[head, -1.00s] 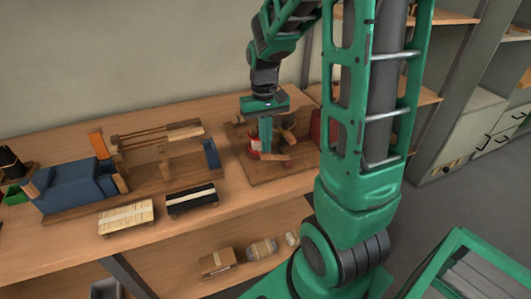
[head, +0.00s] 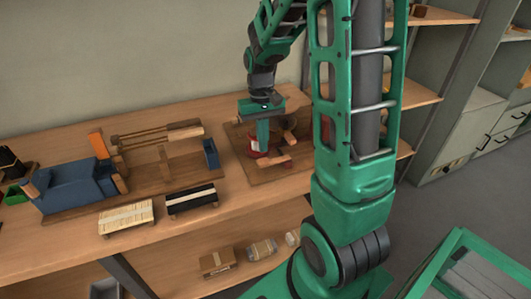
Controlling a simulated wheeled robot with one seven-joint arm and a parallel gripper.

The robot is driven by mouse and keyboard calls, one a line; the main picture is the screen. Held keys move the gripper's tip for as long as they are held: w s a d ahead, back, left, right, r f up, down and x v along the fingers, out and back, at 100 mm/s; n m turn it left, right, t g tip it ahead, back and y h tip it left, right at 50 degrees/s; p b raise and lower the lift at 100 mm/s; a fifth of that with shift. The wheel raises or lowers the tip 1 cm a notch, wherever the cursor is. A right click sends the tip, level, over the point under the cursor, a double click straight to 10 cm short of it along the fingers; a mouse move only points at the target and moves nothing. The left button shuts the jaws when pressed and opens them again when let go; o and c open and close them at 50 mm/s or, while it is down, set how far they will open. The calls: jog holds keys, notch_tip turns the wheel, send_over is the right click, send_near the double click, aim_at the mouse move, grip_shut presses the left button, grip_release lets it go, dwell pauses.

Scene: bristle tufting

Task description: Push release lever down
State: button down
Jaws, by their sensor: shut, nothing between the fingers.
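My gripper (head: 262,149) is shut and points down over the wooden board at the right part of the bench. Its fingertips are at a small fixture with a red round part (head: 254,149) and a wooden bar (head: 274,161). The bar, possibly the release lever, lies just in front of the fingertips; I cannot tell whether they touch. A dark round part (head: 289,122) stands behind, to the right. My gripper hides part of the fixture.
A blue machine (head: 75,187) with an orange block (head: 97,143) and long wooden rods (head: 152,136) stands at left. Two brush blocks lie in front, one pale (head: 126,216), one dark (head: 191,198). My arm hides the bench's right end.

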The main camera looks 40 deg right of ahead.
jog(key=shift+w+d+r, duration=0.1)
jog(key=shift+w, duration=0.15)
jog(key=shift+r, duration=0.2)
notch_tip(320, 180, up, 10)
jog(key=w, duration=0.1)
jog(key=shift+d+r, duration=0.15)
dwell(0.6)
